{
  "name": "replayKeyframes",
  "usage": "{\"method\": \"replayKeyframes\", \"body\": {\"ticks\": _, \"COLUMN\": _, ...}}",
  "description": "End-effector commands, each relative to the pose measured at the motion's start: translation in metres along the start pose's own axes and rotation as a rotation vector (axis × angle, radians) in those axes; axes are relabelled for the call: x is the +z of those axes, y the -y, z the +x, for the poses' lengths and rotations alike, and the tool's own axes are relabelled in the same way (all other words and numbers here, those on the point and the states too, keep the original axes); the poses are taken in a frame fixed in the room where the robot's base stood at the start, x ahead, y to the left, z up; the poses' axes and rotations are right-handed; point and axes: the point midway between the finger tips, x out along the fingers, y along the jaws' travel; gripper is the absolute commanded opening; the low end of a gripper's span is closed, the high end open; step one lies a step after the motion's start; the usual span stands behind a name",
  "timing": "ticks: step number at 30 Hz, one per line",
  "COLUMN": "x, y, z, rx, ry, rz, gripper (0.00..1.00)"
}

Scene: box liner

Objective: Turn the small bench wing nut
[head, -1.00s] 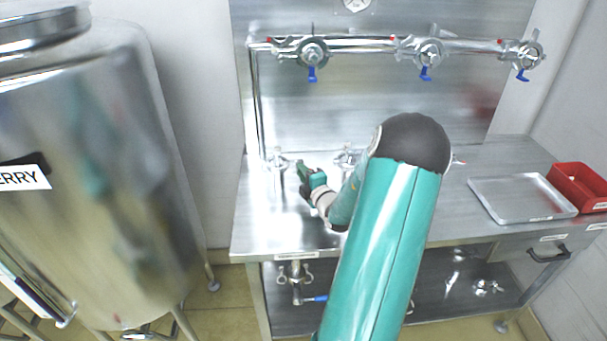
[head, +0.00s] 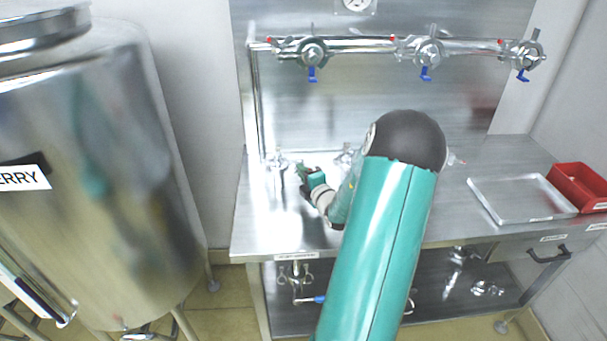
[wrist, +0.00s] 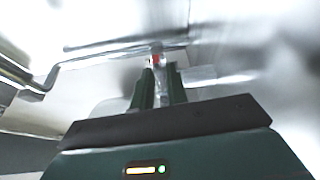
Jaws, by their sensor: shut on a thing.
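My gripper (head: 303,168) is low over the left part of the steel bench (head: 262,225), close beside a small metal fitting (head: 278,161). In the wrist view my gripper (wrist: 160,82) has its two dark fingers nearly together around a narrow bright metal piece, which I take to be the small wing nut (wrist: 160,90). Its wings cannot be made out clearly there. A small red spot shows just beyond the fingertips. A second bench fitting (head: 347,156) stands to the right, partly hidden by my arm.
A pipe manifold (head: 370,45) with several blue-handled valves runs along the back panel. A large steel tank (head: 100,180) stands at the left. A shallow metal tray (head: 520,215) and a red bin (head: 580,185) sit at the bench's right. The bench front left is clear.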

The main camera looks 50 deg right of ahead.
Motion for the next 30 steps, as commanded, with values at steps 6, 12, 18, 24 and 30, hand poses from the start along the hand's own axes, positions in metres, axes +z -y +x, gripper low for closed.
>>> {"method": "replayKeyframes", "body": {"ticks": 6, "x": 0.0002, "y": -0.0013, "z": 0.0002, "rx": -0.019, "ry": 0.0, "rz": -0.051, "gripper": 0.0}}
{"method": "replayKeyframes", "body": {"ticks": 12, "x": -0.0002, "y": -0.0022, "z": 0.0003, "rx": -0.059, "ry": 0.0, "rz": -0.148, "gripper": 0.0}}
{"method": "replayKeyframes", "body": {"ticks": 18, "x": 0.0001, "y": -0.0026, "z": 0.0001, "rx": -0.095, "ry": 0.001, "rz": -0.236, "gripper": 0.0}}
{"method": "replayKeyframes", "body": {"ticks": 24, "x": 0.0001, "y": -0.003, "z": 0.0002, "rx": -0.12, "ry": 0.001, "rz": -0.296, "gripper": 0.0}}
{"method": "replayKeyframes", "body": {"ticks": 30, "x": 0.0003, "y": -0.0033, "z": 0.0002, "rx": -0.136, "ry": 0.002, "rz": -0.334, "gripper": 0.0}}
